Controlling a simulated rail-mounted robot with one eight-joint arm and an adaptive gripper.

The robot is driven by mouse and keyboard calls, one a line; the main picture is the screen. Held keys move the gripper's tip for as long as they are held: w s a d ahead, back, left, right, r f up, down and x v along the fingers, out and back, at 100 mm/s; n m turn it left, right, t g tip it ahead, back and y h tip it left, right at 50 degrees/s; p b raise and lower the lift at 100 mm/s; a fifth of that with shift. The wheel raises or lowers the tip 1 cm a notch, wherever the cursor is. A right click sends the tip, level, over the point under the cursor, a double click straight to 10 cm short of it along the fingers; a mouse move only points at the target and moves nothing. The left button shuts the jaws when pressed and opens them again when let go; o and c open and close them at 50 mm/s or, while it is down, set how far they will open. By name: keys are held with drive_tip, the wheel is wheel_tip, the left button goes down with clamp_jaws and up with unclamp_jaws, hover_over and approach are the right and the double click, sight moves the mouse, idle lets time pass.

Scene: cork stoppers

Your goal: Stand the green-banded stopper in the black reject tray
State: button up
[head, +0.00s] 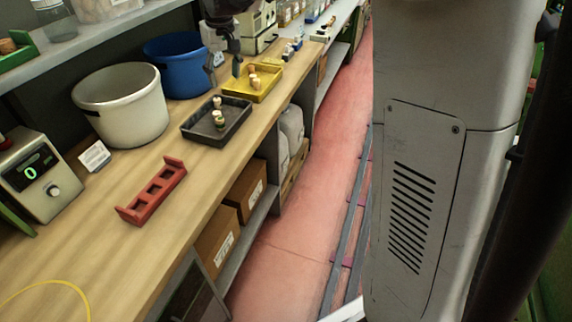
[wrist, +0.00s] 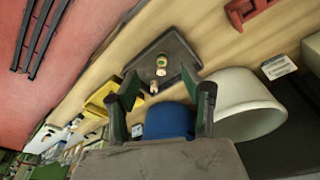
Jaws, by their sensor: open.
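The green-banded stopper (head: 220,123) is in the black reject tray (head: 188,131) and appears to stand upright. In the wrist view the green-banded stopper (wrist: 162,65) shows inside the black tray (wrist: 178,45). A plain pale stopper (head: 217,102) is in the same tray, behind it; it also shows in the wrist view (wrist: 153,88). My gripper (head: 237,70) is above the bench by the yellow tray. In the wrist view my gripper (wrist: 161,76) is open, its two green-padded fingers apart with nothing held. It is clear of the green-banded stopper.
A yellow tray (head: 265,94) with pale stoppers stands behind the black tray. A white bucket (head: 130,110) and blue bucket (head: 180,70) stand to the left. A red rack (head: 150,200) lies nearer on the bench. Bare bench separates rack and black tray.

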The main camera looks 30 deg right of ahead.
drive_tip(key=s+r+m+t, duration=0.1)
drive_tip(key=s+r+t, duration=0.15)
drive_tip(key=s, duration=1.55)
drive_tip(key=s+f+t, duration=0.1)
drive_tip(key=s+f, duration=0.2)
drive_tip(key=s, duration=0.5)
drive_tip(key=s+d+f+m+t, duration=0.1)
drive_tip(key=s+f, duration=0.3)
drive_tip(key=s, duration=0.3)
drive_tip(key=shift+s, duration=0.4)
